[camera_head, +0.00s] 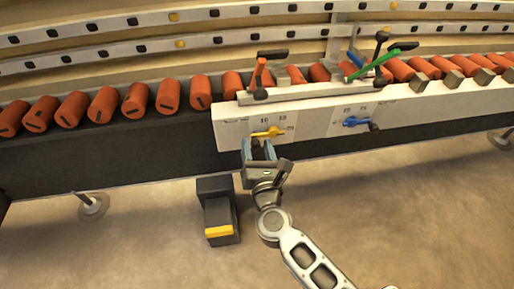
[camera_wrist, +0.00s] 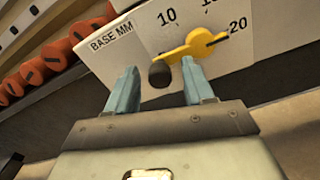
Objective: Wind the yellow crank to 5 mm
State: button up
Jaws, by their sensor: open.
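The yellow crank (camera_head: 268,133) is on the white panel (camera_head: 228,130) in the head view, just beyond my gripper (camera_head: 259,149). In the wrist view, the crank (camera_wrist: 198,43) has a narrow tip toward the right, near the 20 mark, and an arm running left to a black knob (camera_wrist: 160,74). The scale reads "BASE MM", with 10 and 20 legible; no 5 mark is readable. My gripper (camera_wrist: 161,76) is open, with the knob showing between its two fingers. I cannot tell whether either finger touches it.
A blue crank (camera_head: 354,122) sits right of the yellow one. Red and green levers (camera_head: 378,62) stand above the panel. Orange cylinders (camera_head: 104,107) line the conveyor. A dark pedal box with a yellow pedal (camera_head: 219,231) stands on the floor left of my arm.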

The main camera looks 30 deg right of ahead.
grip_shut()
dwell(0.4)
